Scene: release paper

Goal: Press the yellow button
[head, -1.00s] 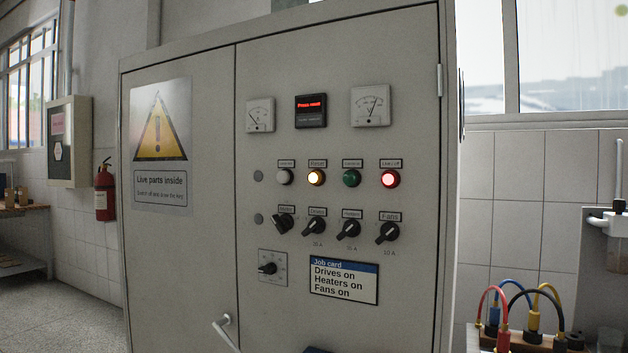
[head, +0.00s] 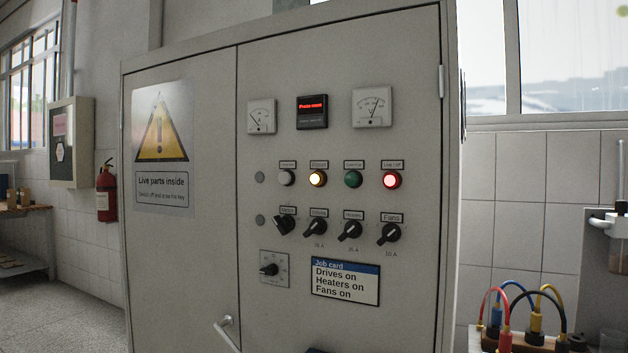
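The yellow button (head: 317,179) is lit and sits in the upper row of round buttons on the grey cabinet's right door, under a small label. A small display (head: 312,111) above shows red text too small to read surely. My gripper is not recognisable in the head view; only a small dark shape shows at the bottom edge, and I cannot tell what it is.
Rotary switches (head: 350,230) sit below the buttons, with a job card (head: 345,281) under them. A door handle (head: 227,333) sticks out at the bottom. Colored cables (head: 535,318) stand at the lower right. A fire extinguisher (head: 106,190) hangs at left.

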